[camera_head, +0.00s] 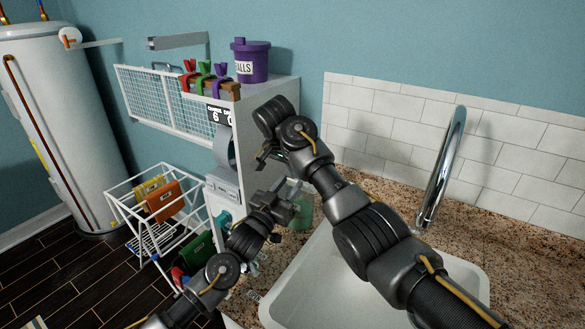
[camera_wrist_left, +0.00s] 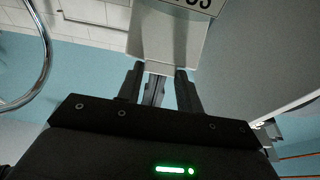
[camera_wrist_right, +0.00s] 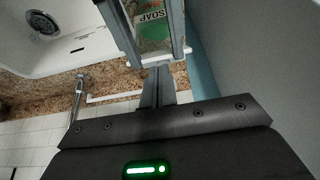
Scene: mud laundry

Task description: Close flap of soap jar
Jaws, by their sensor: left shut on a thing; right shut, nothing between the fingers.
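The soap jar is a greenish see-through container (camera_head: 303,208) on the counter, at the sink's far left corner, partly hidden behind my grippers. In the right wrist view its SOAP label and green body (camera_wrist_right: 153,35) show between two grey bars, with a pale edge below. I cannot make out the flap's angle. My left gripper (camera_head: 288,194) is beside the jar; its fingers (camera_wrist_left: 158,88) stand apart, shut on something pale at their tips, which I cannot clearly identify. My right gripper (camera_head: 264,157) is above and left of the jar, shut and empty, its fingers (camera_wrist_right: 157,88) together.
The white sink (camera_head: 315,285) and chrome faucet (camera_head: 440,175) lie right of the jar. A grey cabinet (camera_head: 268,95) with a purple jar (camera_head: 250,62) on top stands close behind my grippers. A white wire rack (camera_head: 150,205) is at left.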

